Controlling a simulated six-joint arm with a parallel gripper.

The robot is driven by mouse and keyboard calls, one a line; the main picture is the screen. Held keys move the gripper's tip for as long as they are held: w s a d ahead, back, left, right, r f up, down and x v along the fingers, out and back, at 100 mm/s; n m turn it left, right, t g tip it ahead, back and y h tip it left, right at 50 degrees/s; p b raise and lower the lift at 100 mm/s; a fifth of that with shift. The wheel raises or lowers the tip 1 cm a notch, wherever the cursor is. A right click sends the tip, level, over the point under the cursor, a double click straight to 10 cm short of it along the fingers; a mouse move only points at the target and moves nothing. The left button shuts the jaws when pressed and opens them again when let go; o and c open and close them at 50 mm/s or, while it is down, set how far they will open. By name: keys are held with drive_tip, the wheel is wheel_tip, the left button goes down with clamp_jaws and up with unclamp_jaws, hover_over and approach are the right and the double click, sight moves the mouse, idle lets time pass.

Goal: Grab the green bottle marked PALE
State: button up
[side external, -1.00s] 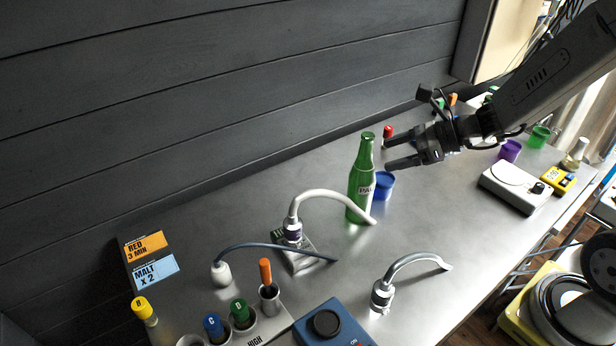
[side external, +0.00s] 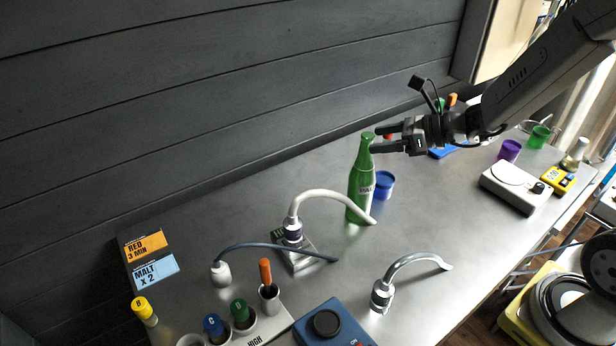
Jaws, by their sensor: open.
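A blue cup (side external: 384,186) stands close to the bottle's right side. A white curved spout (side external: 333,194) reaches just in front of the bottle's base. A metal tap (side external: 409,266) stands nearer. A white scale (side external: 513,187) is at right. The table's middle right is clear.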

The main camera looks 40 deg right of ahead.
drive_tip(key=shift+x, duration=2.6)
drive_tip(key=shift+c, duration=0.2)
clamp_jaws()
